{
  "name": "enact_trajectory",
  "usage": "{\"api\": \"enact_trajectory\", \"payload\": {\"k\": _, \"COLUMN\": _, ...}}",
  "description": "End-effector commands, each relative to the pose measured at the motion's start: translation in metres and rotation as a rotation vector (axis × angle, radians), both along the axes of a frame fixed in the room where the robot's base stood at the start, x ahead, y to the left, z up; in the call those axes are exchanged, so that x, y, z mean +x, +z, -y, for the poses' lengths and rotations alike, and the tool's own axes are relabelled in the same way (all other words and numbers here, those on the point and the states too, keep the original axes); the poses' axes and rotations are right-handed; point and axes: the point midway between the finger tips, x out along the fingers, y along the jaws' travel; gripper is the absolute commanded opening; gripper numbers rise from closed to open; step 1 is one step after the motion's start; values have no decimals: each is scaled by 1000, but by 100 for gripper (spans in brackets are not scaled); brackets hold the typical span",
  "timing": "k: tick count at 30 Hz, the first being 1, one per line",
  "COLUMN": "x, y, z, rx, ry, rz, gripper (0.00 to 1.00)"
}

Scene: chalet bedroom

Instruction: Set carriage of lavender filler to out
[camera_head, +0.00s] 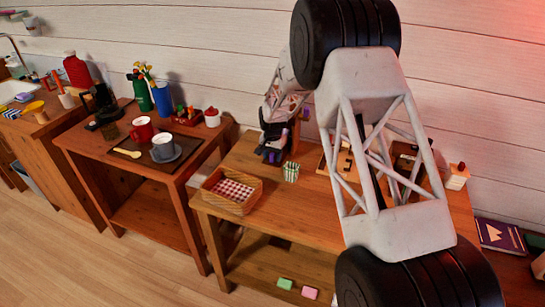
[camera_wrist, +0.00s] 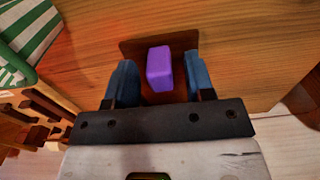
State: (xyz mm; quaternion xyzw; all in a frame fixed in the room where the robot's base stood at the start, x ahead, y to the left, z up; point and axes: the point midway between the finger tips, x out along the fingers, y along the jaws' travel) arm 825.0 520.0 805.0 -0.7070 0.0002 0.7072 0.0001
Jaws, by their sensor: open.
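In the wrist view, a purple block (camera_wrist: 159,68), likely the carriage of the lavender filler, stands out from a dark brown plate (camera_wrist: 130,46) on a wooden surface. My gripper (camera_wrist: 160,82) has its two blue fingers apart, one on each side of the block, with visible gaps. In the head view, my gripper (camera_head: 271,156) is in front of a wooden upright stand (camera_head: 294,136) with a small purple part (camera_head: 305,114), likely the filler. My gripper and wrist hide much of the stand there.
A basket with checked cloth (camera_head: 232,190) sits at the table's left. Wooden trays are partly behind my arm. Bare tabletop (camera_head: 292,215) lies in front.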

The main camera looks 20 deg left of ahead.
Motion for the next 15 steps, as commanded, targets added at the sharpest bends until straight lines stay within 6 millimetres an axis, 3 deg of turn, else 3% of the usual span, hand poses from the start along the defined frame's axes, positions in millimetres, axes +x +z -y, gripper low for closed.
{"api": "enact_trajectory", "payload": {"k": 12, "x": 0, "y": -5, "z": 0, "rx": 0, "ry": 0, "rz": 0, "gripper": 49}}
{"api": "enact_trajectory", "payload": {"k": 15, "x": 0, "y": -5, "z": 0, "rx": 0, "ry": 0, "rz": 0, "gripper": 34}}
